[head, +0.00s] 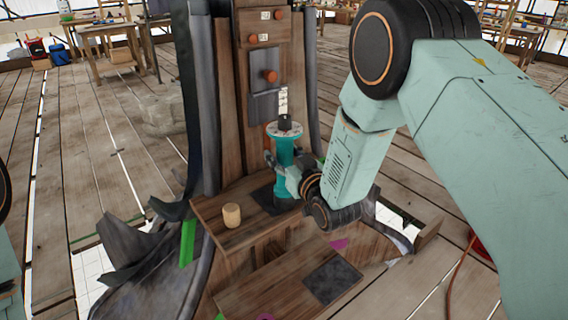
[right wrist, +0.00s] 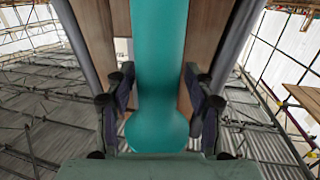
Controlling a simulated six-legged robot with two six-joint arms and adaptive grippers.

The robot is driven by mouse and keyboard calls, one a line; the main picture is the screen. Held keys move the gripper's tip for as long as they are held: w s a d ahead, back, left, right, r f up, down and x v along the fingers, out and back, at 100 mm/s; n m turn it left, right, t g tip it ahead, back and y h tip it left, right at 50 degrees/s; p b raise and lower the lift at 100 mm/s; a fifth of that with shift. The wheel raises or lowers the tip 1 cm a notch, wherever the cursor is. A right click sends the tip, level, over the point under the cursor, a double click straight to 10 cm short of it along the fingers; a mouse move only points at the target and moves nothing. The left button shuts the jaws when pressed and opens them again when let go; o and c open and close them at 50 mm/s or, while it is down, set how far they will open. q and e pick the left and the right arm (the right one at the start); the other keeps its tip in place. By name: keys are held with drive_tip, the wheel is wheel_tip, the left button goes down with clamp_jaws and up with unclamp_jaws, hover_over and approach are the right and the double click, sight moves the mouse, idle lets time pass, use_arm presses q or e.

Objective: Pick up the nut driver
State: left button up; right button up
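The nut driver (head: 286,150) has a teal handle and a pale disc with a dark top. It stands upright over the dark pad on the wooden ledge, its lower end partly hidden by my gripper. My right gripper (head: 283,176) reaches it from the right at lower-handle height. In the right wrist view the teal handle (right wrist: 160,60) runs between the two fingers of the right gripper (right wrist: 160,88). Narrow gaps show beside the handle, so the fingers look open around it. My left gripper is not in view.
A small tan cylinder (head: 232,215) stands on the ledge, left of the driver. A wooden board (head: 225,60) with orange knobs rises behind. A lower wooden step (head: 290,288) with a dark square is in front. Torn dark sheeting (head: 140,245) lies at left.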

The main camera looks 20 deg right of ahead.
sight(288, 118)
drive_tip(key=shift+w+f, duration=0.1)
drive_tip(key=shift+c, duration=1.4)
drive_tip(key=shift+d, duration=0.2)
drive_tip(key=c, duration=0.3)
drive_tip(key=shift+a, duration=0.15)
clamp_jaws()
drive_tip(key=shift+w+r, duration=0.1)
drive_tip(key=shift+r, duration=0.15)
drive_tip(key=shift+r, duration=0.35)
wheel_tip(288, 118, up, 9)
drive_tip(key=shift+r+p, duration=0.1)
drive_tip(key=shift+p, duration=0.6)
